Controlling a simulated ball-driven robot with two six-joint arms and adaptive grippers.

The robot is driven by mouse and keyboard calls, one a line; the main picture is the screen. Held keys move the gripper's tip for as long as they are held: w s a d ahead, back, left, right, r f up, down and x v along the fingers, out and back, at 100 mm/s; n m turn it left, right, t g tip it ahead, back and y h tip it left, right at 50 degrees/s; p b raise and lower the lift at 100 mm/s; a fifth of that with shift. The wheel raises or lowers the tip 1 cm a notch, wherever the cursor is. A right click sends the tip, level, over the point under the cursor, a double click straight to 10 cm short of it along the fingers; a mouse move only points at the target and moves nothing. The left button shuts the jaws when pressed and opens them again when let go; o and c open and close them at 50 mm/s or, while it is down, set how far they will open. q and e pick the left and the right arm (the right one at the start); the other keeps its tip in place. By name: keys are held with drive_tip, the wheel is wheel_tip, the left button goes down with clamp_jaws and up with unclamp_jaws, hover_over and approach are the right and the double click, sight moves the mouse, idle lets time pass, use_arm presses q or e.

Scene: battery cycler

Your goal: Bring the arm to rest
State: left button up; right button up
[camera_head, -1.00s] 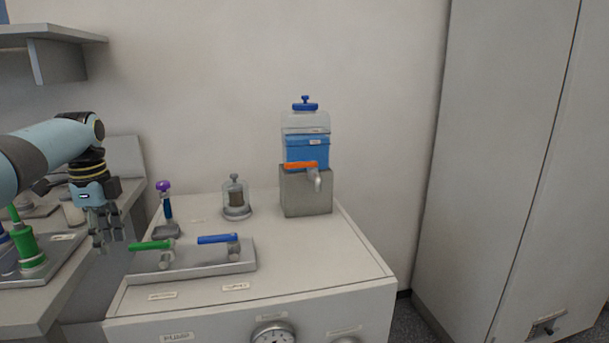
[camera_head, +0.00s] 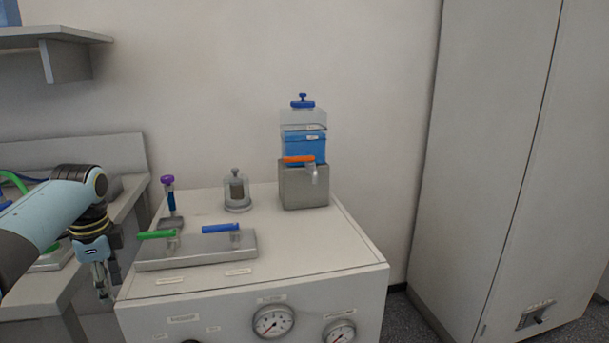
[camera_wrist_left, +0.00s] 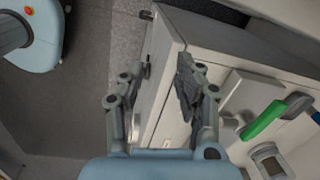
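My left arm enters the head view from the left, and its gripper (camera_head: 104,287) hangs fingers down at the left front corner of the white cabinet (camera_head: 330,245). In the left wrist view the gripper (camera_wrist_left: 163,78) has its two finger sides apart with nothing between them. The cabinet's side and top edge lie just beyond the fingers there. I cannot tell whether a finger touches it. My right gripper is not in view.
The cabinet top carries a tray (camera_head: 195,261) with green (camera_head: 157,235) and blue (camera_head: 220,228) valve handles, a purple-topped device (camera_head: 170,195), a glass jar (camera_head: 236,192) and a blue tank (camera_head: 305,148). A side bench (camera_head: 40,288) stands left. A tall cupboard (camera_head: 480,160) stands right.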

use_arm(q)
drive_tip(key=s+d+f+n, duration=0.3)
drive_tip(key=s+d+f, duration=0.15)
drive_tip(key=s, duration=0.45)
drive_tip(key=s+d+r+n+t, duration=0.1)
drive_tip(key=s+d+r+n, duration=0.15)
drive_tip(key=s, duration=0.55)
drive_tip(key=s+d+r+n+t, duration=0.1)
drive_tip(key=s+d+r+n, duration=0.15)
drive_tip(key=s, duration=0.65)
drive_tip(key=s+d+r+n+t, duration=0.15)
drive_tip(key=s+n, duration=0.25)
drive_tip(key=s, duration=0.4)
drive_tip(key=s+a+f+g+b, duration=0.1)
drive_tip(key=s+f, duration=0.1)
drive_tip(key=f, duration=1.3)
drive_tip(key=s+a+f+g+b, duration=0.1)
drive_tip(key=s+a+f, duration=0.1)
drive_tip(key=f, duration=1.2)
drive_tip(key=s+f+g+b, duration=0.1)
drive_tip(key=s+f+b, duration=0.1)
drive_tip(key=s+f, duration=1.4)
drive_tip(key=shift+s+a, duration=0.25)
drive_tip(key=shift+s, duration=0.2)
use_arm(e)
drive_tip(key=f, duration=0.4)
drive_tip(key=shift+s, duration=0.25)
use_arm(q)
drive_tip(key=shift+f, duration=0.1)
